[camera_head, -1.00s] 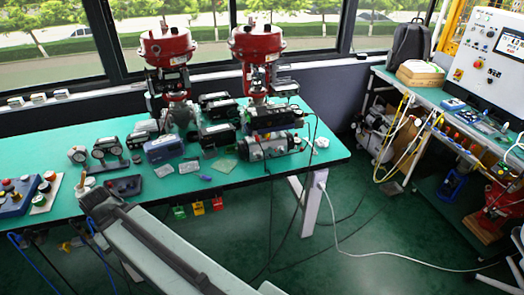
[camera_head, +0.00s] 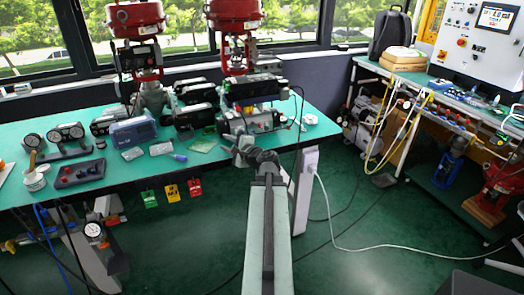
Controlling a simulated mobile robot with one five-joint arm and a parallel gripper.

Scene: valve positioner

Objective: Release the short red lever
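My gripper (camera_head: 248,148) is at the end of my arm, which reaches up the middle of the head view. It overlaps the table's front edge, just in front of the black valve positioner (camera_head: 252,90) below the right red actuator. Its fingers are small and dark here, so I cannot tell whether they are open or shut, or whether they touch anything. I cannot make out a short red lever with certainty. A small red piece (camera_head: 195,187) hangs below the table edge beside a yellow and a green one, left of my gripper.
The green table (camera_head: 225,160) carries two red actuators (camera_head: 137,18) (camera_head: 233,12), gauges (camera_head: 52,133), a blue box (camera_head: 133,131) and a dark control box (camera_head: 78,174). A second bench (camera_head: 400,75) stands right. A white cable crosses the floor between them.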

